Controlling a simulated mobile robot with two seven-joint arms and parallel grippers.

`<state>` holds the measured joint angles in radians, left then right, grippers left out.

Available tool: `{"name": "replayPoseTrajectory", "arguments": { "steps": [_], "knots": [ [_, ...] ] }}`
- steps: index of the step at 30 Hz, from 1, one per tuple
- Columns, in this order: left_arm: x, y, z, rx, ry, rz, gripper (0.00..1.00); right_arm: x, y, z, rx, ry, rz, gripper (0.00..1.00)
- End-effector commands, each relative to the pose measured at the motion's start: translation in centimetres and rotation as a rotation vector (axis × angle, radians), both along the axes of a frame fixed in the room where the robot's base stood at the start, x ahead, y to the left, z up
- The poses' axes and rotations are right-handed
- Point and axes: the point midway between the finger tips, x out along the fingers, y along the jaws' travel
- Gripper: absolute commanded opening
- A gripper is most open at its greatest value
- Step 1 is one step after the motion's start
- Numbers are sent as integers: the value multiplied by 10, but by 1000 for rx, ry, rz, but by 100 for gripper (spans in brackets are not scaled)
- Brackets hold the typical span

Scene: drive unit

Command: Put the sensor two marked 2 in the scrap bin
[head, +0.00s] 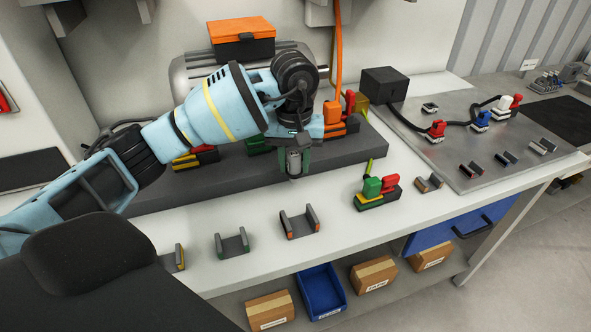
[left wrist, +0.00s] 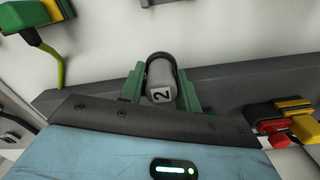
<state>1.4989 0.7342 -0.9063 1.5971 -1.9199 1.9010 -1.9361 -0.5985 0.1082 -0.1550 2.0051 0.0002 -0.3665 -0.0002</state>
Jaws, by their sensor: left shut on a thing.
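My left gripper (head: 293,168) is shut on the sensor two (head: 294,160), a small grey cylinder. In the left wrist view the sensor two (left wrist: 160,82) shows a black 2 on its end, and the green fingers (left wrist: 161,96) stand on both sides of it. The gripper points down over the front edge of the dark grey block on the bench. A blue open bin (head: 321,293) stands on the shelf under the bench; its label is too small to read, so I cannot tell whether it is the scrap bin. My right gripper is not in view.
A green holder (head: 232,243) and an orange-tipped holder (head: 299,223) stand on the white bench. Coloured connectors (head: 377,193) are to their right. Cardboard boxes (head: 373,273) flank the blue bin. A metal plate (head: 465,155) with cables lies at the right.

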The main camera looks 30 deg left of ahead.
Motion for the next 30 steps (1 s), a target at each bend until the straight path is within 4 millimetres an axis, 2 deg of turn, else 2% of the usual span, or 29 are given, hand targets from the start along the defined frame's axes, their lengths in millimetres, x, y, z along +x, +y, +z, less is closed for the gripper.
{"name": "replayPoseTrajectory", "arguments": {
  "steps": [9, 16, 29, 30],
  "knots": [
    [8, 0, -1, 0, 0, 0, 1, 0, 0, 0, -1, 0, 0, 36],
    [7, 0, -32, -1, 0, -1, 1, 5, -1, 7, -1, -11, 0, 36],
    [7, 1, -40, 0, -1, -1, 1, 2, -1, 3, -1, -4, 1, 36],
    [7, 1, -40, 0, -1, 0, 37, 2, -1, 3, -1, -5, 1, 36]
  ]
}}
